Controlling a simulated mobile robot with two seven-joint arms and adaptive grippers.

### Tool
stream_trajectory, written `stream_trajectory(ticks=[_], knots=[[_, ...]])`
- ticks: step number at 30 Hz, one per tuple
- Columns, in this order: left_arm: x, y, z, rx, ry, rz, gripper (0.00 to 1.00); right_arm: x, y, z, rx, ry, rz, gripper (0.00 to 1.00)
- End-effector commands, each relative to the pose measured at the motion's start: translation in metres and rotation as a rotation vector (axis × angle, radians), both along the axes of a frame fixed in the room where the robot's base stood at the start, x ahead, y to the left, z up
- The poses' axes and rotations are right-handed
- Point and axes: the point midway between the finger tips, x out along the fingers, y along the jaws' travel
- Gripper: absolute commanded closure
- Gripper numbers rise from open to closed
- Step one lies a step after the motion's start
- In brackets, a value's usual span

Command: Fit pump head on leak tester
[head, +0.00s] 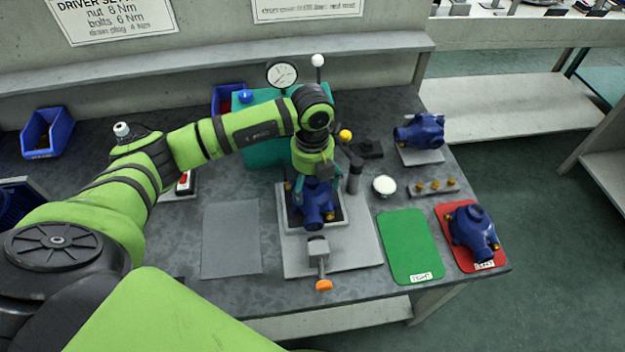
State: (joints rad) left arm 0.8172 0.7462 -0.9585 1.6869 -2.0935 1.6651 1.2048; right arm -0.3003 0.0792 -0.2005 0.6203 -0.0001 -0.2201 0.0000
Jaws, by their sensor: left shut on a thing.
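My left gripper (313,182) points straight down and is shut on a blue pump head (316,210). The pump head is at the square nest of the leak tester's light grey base plate (352,250). I cannot tell whether it is fully seated or slightly above the nest. The gripper and arm cover its upper part. A clamp with an orange handle (323,285) stands in front of the nest. The tester's teal housing (265,152) with a round dial gauge (282,74) is behind, partly hidden by my arm. My right gripper is not in view.
A blue pump (470,228) lies on the red mat at right, beside an empty green mat (408,250). Another blue pump (420,132) sits on a grey stand. A yellow-knobbed lever (345,135) stands close right of my gripper. A bare grey mat (230,240) lies left.

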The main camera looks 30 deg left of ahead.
Motion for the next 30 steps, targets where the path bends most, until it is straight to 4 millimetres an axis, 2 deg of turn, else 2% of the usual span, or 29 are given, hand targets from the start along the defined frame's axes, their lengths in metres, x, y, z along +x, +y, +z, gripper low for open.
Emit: stream_trajectory(ticks=[8, 9, 30], knots=[[0.0007, -0.0003, -0.0056, -0.001, -0.003, 0.0, 0.53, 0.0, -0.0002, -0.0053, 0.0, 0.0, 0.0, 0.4], [0.0008, -0.0003, -0.0044, -0.001, -0.003, 0.0, 0.0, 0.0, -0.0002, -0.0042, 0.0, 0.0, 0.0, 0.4], [-0.0001, 0.0, -0.0055, 0.0, 0.0, 0.0, 0.0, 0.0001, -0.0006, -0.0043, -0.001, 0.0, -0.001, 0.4]])
